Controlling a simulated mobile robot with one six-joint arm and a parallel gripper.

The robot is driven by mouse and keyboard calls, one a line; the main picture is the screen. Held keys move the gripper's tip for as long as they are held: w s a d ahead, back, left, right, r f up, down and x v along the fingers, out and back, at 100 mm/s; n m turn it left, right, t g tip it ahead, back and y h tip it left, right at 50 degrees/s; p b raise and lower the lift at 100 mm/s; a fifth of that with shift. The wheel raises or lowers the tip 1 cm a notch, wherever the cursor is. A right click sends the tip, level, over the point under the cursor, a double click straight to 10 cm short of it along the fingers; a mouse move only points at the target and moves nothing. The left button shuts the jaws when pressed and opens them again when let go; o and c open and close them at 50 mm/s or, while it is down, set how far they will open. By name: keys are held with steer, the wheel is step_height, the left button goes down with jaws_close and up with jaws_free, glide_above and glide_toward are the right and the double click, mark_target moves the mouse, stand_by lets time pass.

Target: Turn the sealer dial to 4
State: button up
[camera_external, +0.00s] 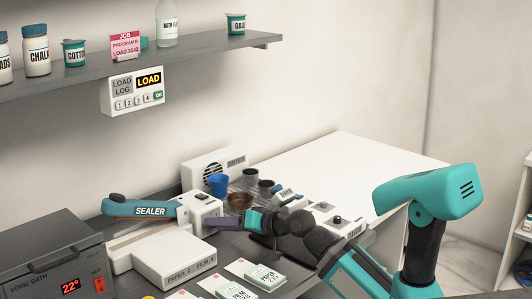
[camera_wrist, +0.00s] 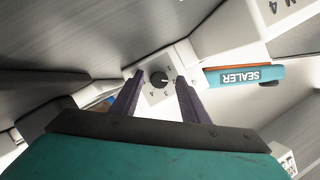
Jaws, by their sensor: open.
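The sealer (camera_external: 150,210) is a teal and orange arm on a white body, in the middle left of the external view. It also shows in the wrist view (camera_wrist: 240,75), upside down. The small black dial (camera_wrist: 159,79) is on the sealer's white face, with numbers around it. The exact setting is too small to read surely. My gripper (camera_wrist: 156,88) is open, its two dark purple fingers on either side of the dial. I cannot tell whether they touch it. In the external view my gripper (camera_external: 222,224) is beside the sealer's white end, which partly hides the dial.
A dryer (camera_external: 205,166), a blue cup (camera_external: 218,183) and dark cups stand behind my gripper. The sonic bath (camera_external: 45,262) stands at left. The white worktop (camera_external: 350,165) at right is clear.

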steer(key=shift+d, duration=0.1)
steer(key=b+v, duration=0.2)
steer(key=b, duration=0.1)
steer(key=shift+s+f, duration=0.1)
steer(key=b+v, duration=0.4)
steer(key=shift+s+d+b, duration=0.15)
steer(key=shift+d+b, duration=0.1)
steer(key=shift+b, duration=0.1)
steer(key=shift+b+v, duration=1.45)
steer(key=shift+v, duration=0.95)
steer(key=shift+r, duration=0.25)
steer(key=shift+s+r, duration=0.1)
steer(key=shift+r, duration=0.05)
